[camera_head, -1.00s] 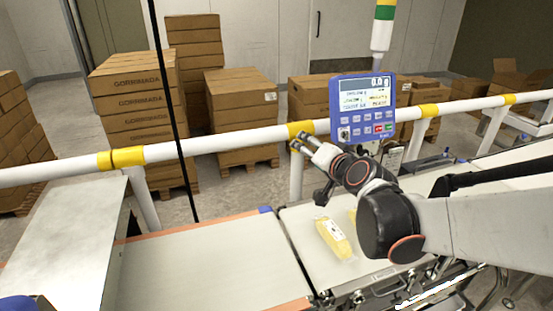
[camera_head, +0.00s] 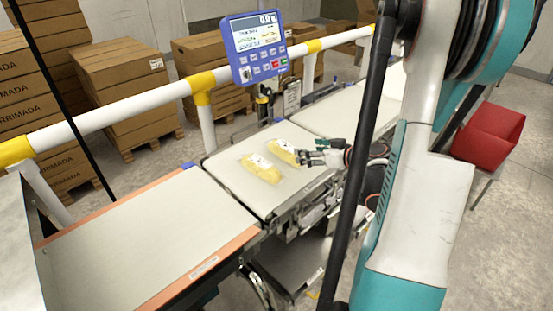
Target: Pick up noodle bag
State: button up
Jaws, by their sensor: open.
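Two yellow noodle bags lie side by side on the pale weighing belt (camera_head: 237,185) in the head view. The left noodle bag (camera_head: 262,168) lies nearer the belt's middle. The right noodle bag (camera_head: 285,152) lies a little farther back and closer to my gripper. My gripper (camera_head: 304,157) is open at the belt's right side, its fingers pointing left beside the right bag. I cannot tell whether the fingertips touch that bag. Neither bag is held between the fingers.
A blue weighing display (camera_head: 256,47) stands behind the belt. A white rail (camera_head: 133,110) with yellow bands runs along the far side. An empty orange-edged belt (camera_head: 140,240) lies at the left. A red bin (camera_head: 489,134) stands at the right.

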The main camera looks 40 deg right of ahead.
aim_at(289, 151)
jog(key=shift+s+d+f+n, duration=0.15)
jog(key=shift+s+f, duration=0.2)
jog(key=shift+s, duration=0.1)
jog(key=shift+s+d+f+n, duration=0.1)
jog(key=shift+s+f+n, duration=0.05)
jog(key=shift+s+f, duration=0.2)
jog(key=b+x, duration=0.5)
jog(key=x, duration=0.8)
jog(key=shift+w+f, duration=0.1)
jog(key=shift+w, duration=0.1)
jog(key=c, duration=1.3)
